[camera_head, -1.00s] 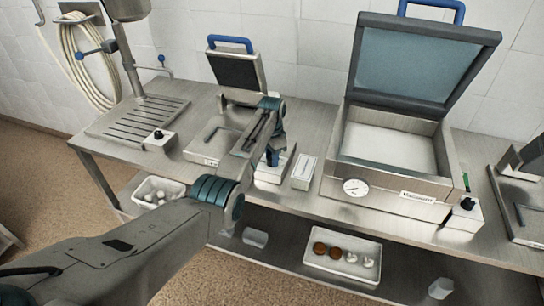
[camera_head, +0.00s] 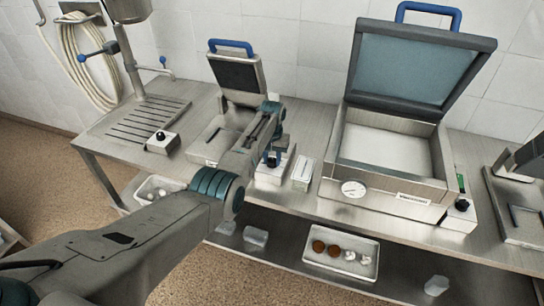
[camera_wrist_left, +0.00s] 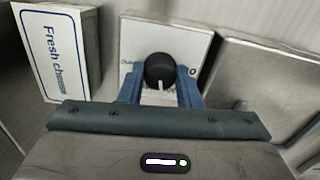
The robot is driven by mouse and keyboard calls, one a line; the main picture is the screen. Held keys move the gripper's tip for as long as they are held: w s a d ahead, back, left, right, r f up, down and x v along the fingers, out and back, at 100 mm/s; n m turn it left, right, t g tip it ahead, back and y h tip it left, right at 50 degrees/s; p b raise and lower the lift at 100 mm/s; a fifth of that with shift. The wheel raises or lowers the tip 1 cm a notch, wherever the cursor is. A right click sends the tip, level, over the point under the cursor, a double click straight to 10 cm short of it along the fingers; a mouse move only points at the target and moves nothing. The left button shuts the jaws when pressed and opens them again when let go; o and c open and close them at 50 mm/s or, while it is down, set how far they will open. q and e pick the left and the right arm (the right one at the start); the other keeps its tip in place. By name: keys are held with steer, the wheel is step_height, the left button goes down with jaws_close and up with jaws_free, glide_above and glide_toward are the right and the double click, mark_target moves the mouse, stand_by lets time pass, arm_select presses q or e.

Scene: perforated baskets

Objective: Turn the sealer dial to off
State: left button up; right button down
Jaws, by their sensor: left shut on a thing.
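A round black dial (camera_wrist_left: 160,70) with a white pointer line sits on a small white control box (camera_wrist_left: 188,42). In the wrist view the pointer line points down the picture, toward my gripper's body. The printing around the dial is mostly covered. My left gripper (camera_wrist_left: 160,84) is shut on the dial, with one blue finger on each side. In the head view my left gripper (camera_head: 272,157) is at the control box (camera_head: 269,176), which stands on the steel table right of a small open-lidded sealer (camera_head: 238,78). My right gripper is out of view.
A white pack printed "Fresh che…" (camera_wrist_left: 58,52) stands close beside the control box. A large open-lidded chamber machine (camera_head: 395,194) stands to the right. Other knob boxes stand at left (camera_head: 162,143) and right (camera_head: 459,217). Trays sit on the lower shelf.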

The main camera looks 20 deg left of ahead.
arm_select(q)
steer(key=n, duration=0.4)
steer(key=shift+r+n+p, duration=0.15)
steer(key=shift+n+p, duration=0.15)
steer(key=shift+p, duration=0.1)
steer(key=n, duration=0.3)
steer(key=shift+n, duration=0.4)
steer(key=n, duration=0.4)
steer(key=shift+w+n+p, duration=0.1)
steer(key=shift+n+p, duration=0.3)
steer(key=shift+n, duration=0.7)
steer(key=o, duration=0.9)
steer(key=shift+o, duration=0.3)
